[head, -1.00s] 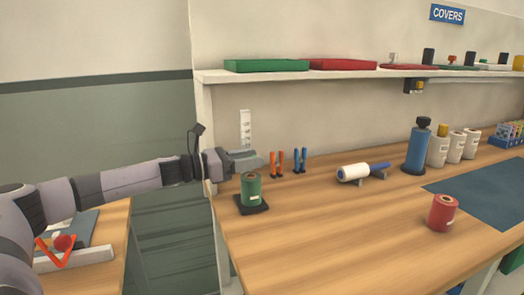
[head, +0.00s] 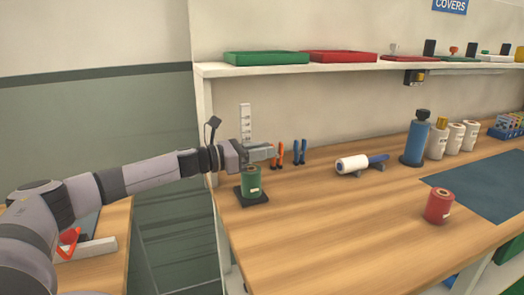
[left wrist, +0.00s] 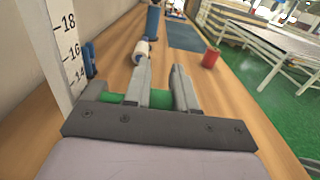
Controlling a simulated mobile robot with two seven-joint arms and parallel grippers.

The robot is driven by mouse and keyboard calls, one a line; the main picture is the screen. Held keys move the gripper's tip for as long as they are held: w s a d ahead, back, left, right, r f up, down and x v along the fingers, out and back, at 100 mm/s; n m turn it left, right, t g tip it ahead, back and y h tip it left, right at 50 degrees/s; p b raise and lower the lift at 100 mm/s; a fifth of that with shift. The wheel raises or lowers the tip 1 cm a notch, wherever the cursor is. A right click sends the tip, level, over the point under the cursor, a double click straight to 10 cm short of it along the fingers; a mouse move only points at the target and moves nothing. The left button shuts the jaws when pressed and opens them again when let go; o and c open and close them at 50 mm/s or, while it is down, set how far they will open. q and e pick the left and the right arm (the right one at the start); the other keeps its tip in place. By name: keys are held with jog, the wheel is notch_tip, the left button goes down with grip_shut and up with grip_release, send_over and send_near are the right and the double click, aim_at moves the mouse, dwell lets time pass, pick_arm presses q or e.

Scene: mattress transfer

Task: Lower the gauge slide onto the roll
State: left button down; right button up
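The green roll (head: 251,181) stands upright on a black base (head: 252,196) near the left end of the bench. Behind it stands a white gauge post (head: 246,122), whose number scale (left wrist: 67,48) shows at the left in the left wrist view. My left gripper (head: 271,151) is level, just above the roll and in front of the post. In the left wrist view its fingers (left wrist: 162,76) are apart, with green of the roll (left wrist: 113,98) showing beneath. I cannot make out the gauge slide apart from the grey fingers. My right gripper is out of view.
Orange (head: 279,153) and blue (head: 300,152) upright tools stand just beyond the gripper. A white roll (head: 352,164) lies on a stand. A red roll (head: 439,206) and a blue cylinder (head: 416,143) stand farther right. A shelf (head: 300,67) runs above. The front middle bench is clear.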

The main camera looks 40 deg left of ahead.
pick_arm(q)
notch_tip(320, 180, down, 4)
jog(key=b, duration=0.4)
jog(key=shift+f, duration=0.1)
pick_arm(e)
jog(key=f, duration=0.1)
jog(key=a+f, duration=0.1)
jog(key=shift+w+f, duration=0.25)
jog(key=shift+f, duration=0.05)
pick_arm(q)
jog(key=c, duration=1)
grip_release()
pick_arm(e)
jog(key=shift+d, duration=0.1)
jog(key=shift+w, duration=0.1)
